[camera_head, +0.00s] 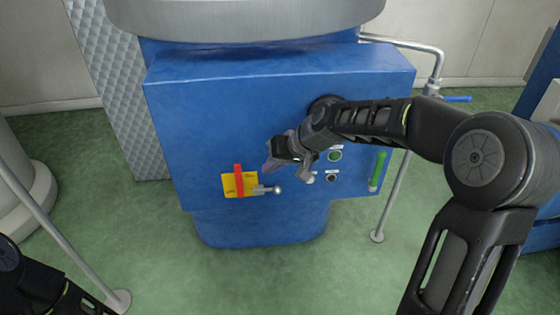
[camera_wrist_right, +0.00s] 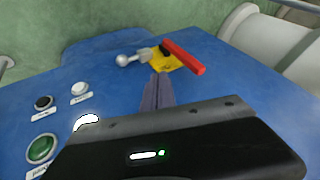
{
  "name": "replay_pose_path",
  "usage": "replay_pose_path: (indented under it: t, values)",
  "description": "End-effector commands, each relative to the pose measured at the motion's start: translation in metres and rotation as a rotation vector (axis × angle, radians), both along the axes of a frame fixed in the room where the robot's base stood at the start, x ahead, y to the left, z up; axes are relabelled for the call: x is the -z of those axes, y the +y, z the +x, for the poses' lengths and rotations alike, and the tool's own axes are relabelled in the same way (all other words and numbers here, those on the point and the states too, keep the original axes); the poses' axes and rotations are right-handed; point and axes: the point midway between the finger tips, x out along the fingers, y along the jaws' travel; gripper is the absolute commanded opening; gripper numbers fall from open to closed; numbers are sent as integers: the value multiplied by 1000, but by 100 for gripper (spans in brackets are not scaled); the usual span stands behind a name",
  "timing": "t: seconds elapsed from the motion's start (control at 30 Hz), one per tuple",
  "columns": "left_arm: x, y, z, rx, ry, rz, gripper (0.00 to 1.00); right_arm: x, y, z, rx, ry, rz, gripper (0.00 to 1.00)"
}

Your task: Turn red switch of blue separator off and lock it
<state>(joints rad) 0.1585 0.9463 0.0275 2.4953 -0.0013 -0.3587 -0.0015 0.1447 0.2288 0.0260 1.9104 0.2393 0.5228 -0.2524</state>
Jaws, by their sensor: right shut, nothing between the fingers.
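The red switch (camera_head: 239,180) is a bar handle standing upright across a yellow plate (camera_head: 229,186) on the front of the blue separator (camera_head: 210,110). The red switch also shows at the top of the right wrist view (camera_wrist_right: 184,57). A metal lever with a ball knob (camera_head: 277,190) sticks out beside the plate, to the right; its knob shows in the wrist view too (camera_wrist_right: 123,60). My right gripper (camera_head: 268,165) is shut and empty, above the lever and right of the red switch, apart from both. My left gripper is out of view.
A green button (camera_head: 335,155), a black button (camera_head: 332,178) and a green strip (camera_head: 377,171) lie right of my right gripper. A pipe with a blue handle (camera_head: 457,99) runs at the right. A thin post (camera_head: 390,195) stands below it. The panel left of the plate is clear.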

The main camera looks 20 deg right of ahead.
Motion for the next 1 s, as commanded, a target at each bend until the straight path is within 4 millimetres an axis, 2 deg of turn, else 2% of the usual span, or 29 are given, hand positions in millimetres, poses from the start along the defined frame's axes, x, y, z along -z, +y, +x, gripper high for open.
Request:
replay_pose_path:
  t: [0.03, 0.1, 0.23, 0.4, 0.83, 1.0]
  values:
    - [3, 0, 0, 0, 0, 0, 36, 11, 5, 4, -3, 4, 1, 0]
    - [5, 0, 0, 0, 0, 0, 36, 22, 9, 11, -2, 3, 1, 0]
    - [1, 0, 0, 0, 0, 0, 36, 19, 30, 17, -5, -1, -2, 0]
    - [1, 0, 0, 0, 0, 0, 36, 19, 44, 21, -1, 0, 0, 0]
    - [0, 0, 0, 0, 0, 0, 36, 19, 47, 22, 0, 0, -1, 0]
    - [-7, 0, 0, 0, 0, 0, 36, 17, 49, 22, -1, 4, -13, 0]
